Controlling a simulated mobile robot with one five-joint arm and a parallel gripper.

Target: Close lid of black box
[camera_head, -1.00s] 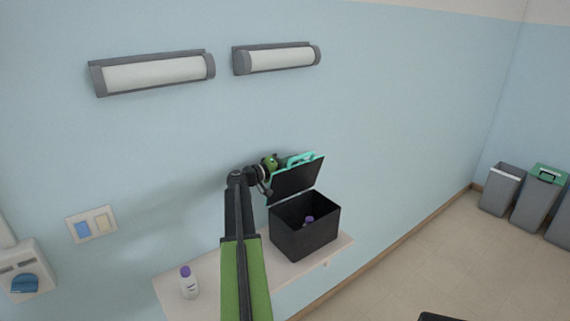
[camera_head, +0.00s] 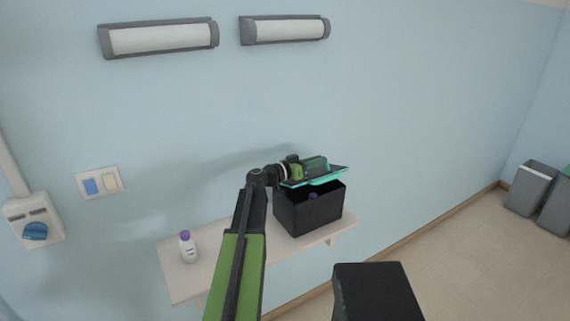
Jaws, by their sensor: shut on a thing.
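The black box (camera_head: 308,215) stands on the wall shelf. Its lid (camera_head: 332,176), edged in teal, is tilted partly down over the box, with a gap left at the front. A purple-capped bottle (camera_head: 313,196) shows inside through the gap. My gripper (camera_head: 312,168), green and black, is at the lid's upper side and shut on it, seemingly at the handle. The fingertips and the exact contact are too small to make out.
The pale shelf (camera_head: 185,283) runs along the blue wall. A white bottle with a purple cap (camera_head: 187,247) stands at its left end. A grey bin (camera_head: 530,188) is on the floor far right. A black block-like shape fills the bottom centre.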

